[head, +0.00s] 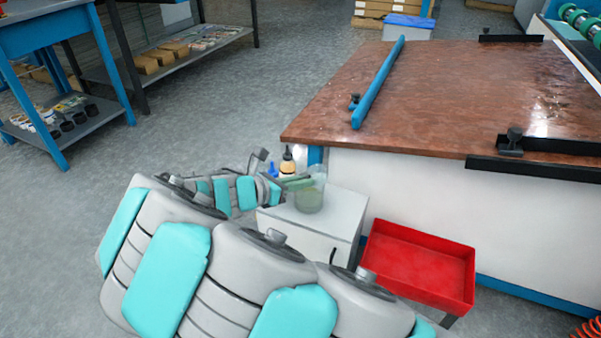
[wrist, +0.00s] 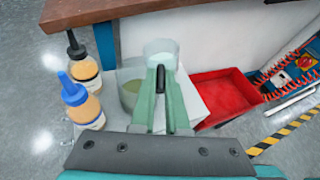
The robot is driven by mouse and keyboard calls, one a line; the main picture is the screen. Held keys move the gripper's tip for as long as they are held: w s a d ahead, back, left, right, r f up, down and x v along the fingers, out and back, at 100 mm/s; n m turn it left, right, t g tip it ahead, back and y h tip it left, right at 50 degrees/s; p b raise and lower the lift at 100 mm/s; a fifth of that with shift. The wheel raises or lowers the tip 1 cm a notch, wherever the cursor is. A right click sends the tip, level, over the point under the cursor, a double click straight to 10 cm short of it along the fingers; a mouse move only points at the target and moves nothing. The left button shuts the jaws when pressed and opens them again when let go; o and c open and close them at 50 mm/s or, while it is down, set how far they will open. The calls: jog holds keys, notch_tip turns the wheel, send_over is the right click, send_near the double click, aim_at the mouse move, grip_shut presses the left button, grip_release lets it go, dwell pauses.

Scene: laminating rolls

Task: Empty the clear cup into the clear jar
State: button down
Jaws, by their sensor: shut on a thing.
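The clear cup (wrist: 160,50) is between the tips of my green gripper fingers (wrist: 162,78) in the wrist view, and the gripper is shut on it. It looks roughly upright; I cannot tell what is in it. The clear jar (wrist: 130,92) stands just left of the fingers, with yellow-green liquid in its lower part. In the head view the jar (head: 309,201) stands on a small white cabinet, and my gripper (head: 298,184) reaches in from the left. The cup (head: 318,172) shows faintly there, overlapping the jar's upper part.
Two bottles, one blue-capped (wrist: 82,103) and one black-capped (wrist: 82,66), stand left of the jar. The white cabinet top (head: 340,212) is small. A red tray (head: 418,262) is to its right. A large brown-topped table (head: 450,100) rises behind.

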jog(key=n+p, duration=0.1)
jog(key=n+g+h+p, duration=0.1)
jog(key=p, duration=0.1)
jog(key=shift+f+n, duration=0.3)
jog(key=n+h+p, duration=0.1)
jog(key=p, duration=0.1)
jog(key=n+h+p, duration=0.1)
jog(key=n+g+p, duration=0.1)
jog(key=n+p, duration=0.1)
jog(key=shift+w+a+r+h+p, duration=0.2)
jog(key=shift+a+h+p, duration=0.1)
jog(key=shift+h, duration=0.1)
jog(key=shift+p, duration=0.35)
jog(key=shift+w+a+r+n+h, duration=0.15)
jog(key=shift+n+h, duration=0.3)
jog(key=shift+n, duration=0.5)
jog(key=shift+w+a+f+n+h, duration=0.1)
jog(key=shift+n+h, duration=0.4)
jog(key=shift+n, duration=0.4)
jog(key=shift+w+a+r+n+h, duration=0.15)
jog(key=shift+n+h, duration=0.3)
jog(key=shift+n, duration=0.5)
jog(key=shift+f, duration=0.1)
